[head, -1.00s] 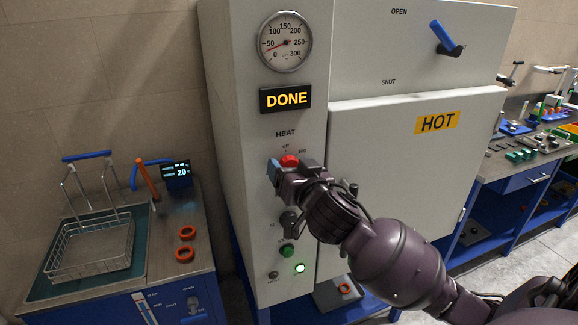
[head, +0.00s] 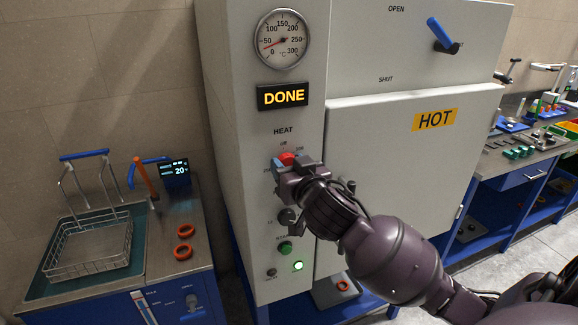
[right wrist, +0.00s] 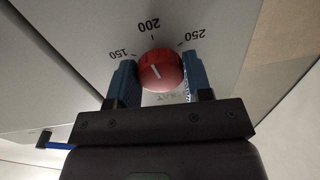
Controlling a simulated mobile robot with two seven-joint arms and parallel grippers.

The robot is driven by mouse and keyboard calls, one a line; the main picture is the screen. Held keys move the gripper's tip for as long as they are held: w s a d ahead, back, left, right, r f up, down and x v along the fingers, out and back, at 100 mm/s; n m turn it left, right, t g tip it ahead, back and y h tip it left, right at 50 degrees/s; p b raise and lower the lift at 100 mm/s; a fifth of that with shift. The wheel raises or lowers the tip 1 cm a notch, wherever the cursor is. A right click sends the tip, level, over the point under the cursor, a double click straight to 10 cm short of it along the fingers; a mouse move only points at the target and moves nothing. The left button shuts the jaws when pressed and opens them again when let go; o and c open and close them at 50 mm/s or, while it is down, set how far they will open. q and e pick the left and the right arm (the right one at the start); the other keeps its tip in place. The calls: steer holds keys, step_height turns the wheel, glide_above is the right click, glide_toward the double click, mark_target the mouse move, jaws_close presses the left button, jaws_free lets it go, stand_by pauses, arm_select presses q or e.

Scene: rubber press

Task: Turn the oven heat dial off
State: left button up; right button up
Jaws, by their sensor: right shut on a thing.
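The red heat dial (head: 288,158) is on the oven's (head: 240,130) grey front panel, below the HEAT label. My right gripper (head: 286,164) is shut on it and hides part of it and of its scale; the "off" mark shows above. In the right wrist view, the dial (right wrist: 162,71) sits between the two blue fingers of my gripper (right wrist: 161,80). Its white pointer line is slanted, and the marks 150, 200 and 250 show around it. My left gripper is out of view.
A display (head: 284,96) reads DONE, under a round temperature gauge (head: 282,39) reading low. Below my right gripper are a dark knob (head: 287,216), a green button (head: 285,248) and a lit lamp (head: 298,266). The oven door (head: 400,180) carries a HOT sign. A wire basket (head: 92,250) stands left.

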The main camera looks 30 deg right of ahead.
steer(key=n, duration=1.2)
steer(key=n+h, duration=0.1)
steer(key=n, duration=1.2)
steer(key=shift+r+g+h, duration=0.2)
steer(key=shift+g+h, duration=0.1)
steer(key=shift+g, duration=0.1)
steer(key=shift+a+n, duration=0.1)
steer(key=shift+n, duration=3.8)
steer(key=o, duration=0.9)
steer(key=shift+w+f, duration=0.1)
